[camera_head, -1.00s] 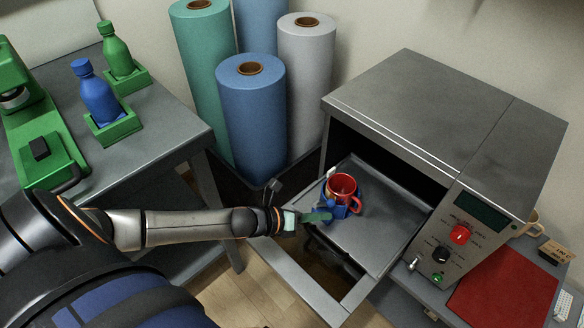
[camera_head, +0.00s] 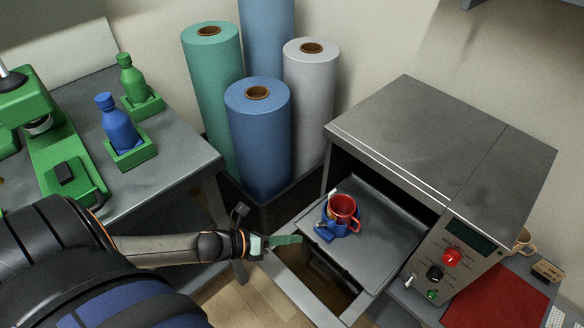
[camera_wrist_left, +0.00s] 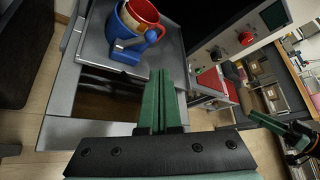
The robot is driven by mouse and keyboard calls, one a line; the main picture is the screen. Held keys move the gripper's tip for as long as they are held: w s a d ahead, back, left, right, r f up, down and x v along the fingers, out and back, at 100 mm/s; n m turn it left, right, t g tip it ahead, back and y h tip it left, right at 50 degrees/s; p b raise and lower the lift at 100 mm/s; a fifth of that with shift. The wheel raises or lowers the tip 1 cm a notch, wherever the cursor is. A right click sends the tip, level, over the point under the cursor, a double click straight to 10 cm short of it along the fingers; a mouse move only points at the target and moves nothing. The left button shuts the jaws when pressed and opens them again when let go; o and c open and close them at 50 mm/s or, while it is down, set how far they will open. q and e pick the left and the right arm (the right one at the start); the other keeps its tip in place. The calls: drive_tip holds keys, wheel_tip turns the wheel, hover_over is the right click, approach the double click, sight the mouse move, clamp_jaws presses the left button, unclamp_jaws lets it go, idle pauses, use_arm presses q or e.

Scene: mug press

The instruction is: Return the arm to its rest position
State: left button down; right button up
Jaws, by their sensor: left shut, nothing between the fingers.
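My left gripper (camera_head: 298,239) comes in from the left and is shut and empty, just left of the oven's pulled-out tray (camera_head: 385,243). It also shows in the left wrist view (camera_wrist_left: 160,78), with its green fingers pressed together. A red mug (camera_head: 343,207) sits in a blue holder (camera_head: 346,229) on the tray, apart from my fingers. The mug and holder also show at the top of the left wrist view. My right gripper is not in the head view; a dark jointed part with green at the right of the left wrist view is unclear.
The grey oven (camera_head: 440,140) with a control panel (camera_head: 450,262) stands at right. Tall rolls (camera_head: 258,140) stand in a dark bin behind. At left, a table (camera_head: 180,175) holds a green press (camera_head: 60,155), a blue bottle (camera_head: 117,124) and a green bottle (camera_head: 132,78). Floor shows below my arm.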

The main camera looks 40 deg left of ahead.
use_arm(q)
drive_tip(key=s+d+r+n+y+p, duration=0.2)
drive_tip(key=s+d+n+p, duration=0.2)
drive_tip(key=n, duration=1.2)
drive_tip(key=s+d+r+n+g+y+p, duration=0.1)
drive_tip(key=s+d+r+n+y+p, duration=0.2)
drive_tip(key=n, duration=1.2)
drive_tip(key=shift+s+d+n+g+p, duration=0.3)
drive_tip(key=shift+s+d+n+p, duration=0.15)
drive_tip(key=shift+s+p, duration=0.55)
